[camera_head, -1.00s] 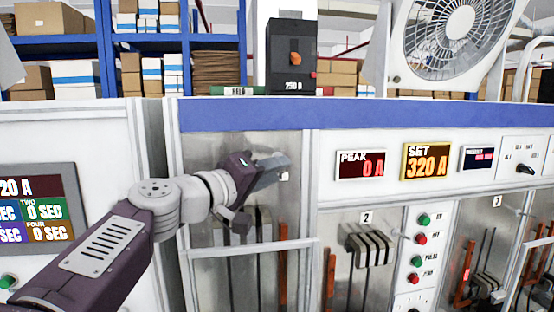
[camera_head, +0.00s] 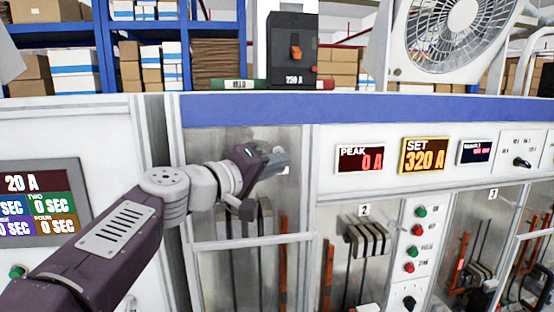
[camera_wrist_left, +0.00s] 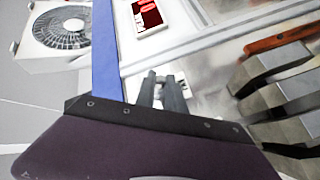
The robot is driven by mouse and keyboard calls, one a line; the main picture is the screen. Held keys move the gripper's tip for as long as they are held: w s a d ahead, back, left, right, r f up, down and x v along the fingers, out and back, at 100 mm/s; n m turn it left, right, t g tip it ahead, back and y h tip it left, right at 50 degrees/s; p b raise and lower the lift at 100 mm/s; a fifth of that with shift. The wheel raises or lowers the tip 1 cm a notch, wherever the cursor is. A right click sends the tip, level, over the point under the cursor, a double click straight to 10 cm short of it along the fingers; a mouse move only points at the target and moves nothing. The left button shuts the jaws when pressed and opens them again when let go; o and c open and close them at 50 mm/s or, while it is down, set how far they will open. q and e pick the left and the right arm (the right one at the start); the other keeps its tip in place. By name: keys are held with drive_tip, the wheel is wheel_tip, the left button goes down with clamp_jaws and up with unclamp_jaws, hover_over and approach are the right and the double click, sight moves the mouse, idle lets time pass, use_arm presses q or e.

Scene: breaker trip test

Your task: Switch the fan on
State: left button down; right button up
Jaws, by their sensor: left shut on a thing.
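The white fan (camera_head: 455,32) stands at the top right of the head view, with a round grille and a small dark knob (camera_head: 397,72) at its lower left corner. It also shows at the upper left of the left wrist view (camera_wrist_left: 62,27). My left gripper (camera_head: 278,160) is in front of the clear-fronted left bay, below the blue band and well left of and below the fan. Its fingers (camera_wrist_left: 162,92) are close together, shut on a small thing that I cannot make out. My right gripper is not in view.
A black breaker (camera_head: 292,50) with an orange lever stands on the cabinet top, left of the fan. Shelves with boxes stand behind.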

use_arm(q)
wheel_tip(320, 180, up, 4)
drive_tip(key=n+g+p, duration=0.1)
drive_tip(key=p, duration=0.3)
drive_tip(key=n+g+y+p, duration=0.1)
drive_tip(key=p, duration=0.3)
drive_tip(key=n+g+p, duration=0.1)
drive_tip(key=p, duration=0.3)
drive_tip(key=shift+f+n, duration=0.25)
drive_tip(key=shift+n, duration=0.05)
drive_tip(key=shift+w+n+g+y+p, duration=0.15)
drive_tip(key=shift+n+g+y+p, duration=0.2)
drive_tip(key=shift+g+p, duration=0.4)
drive_tip(key=shift+w+a+r+n+g, duration=0.1)
drive_tip(key=shift+n+g, duration=0.45)
drive_tip(key=shift+g, duration=0.1)
drive_tip(key=c, duration=1.4)
unclamp_jaws()
drive_tip(key=shift+c, duration=0.2)
drive_tip(key=shift+w, duration=0.15)
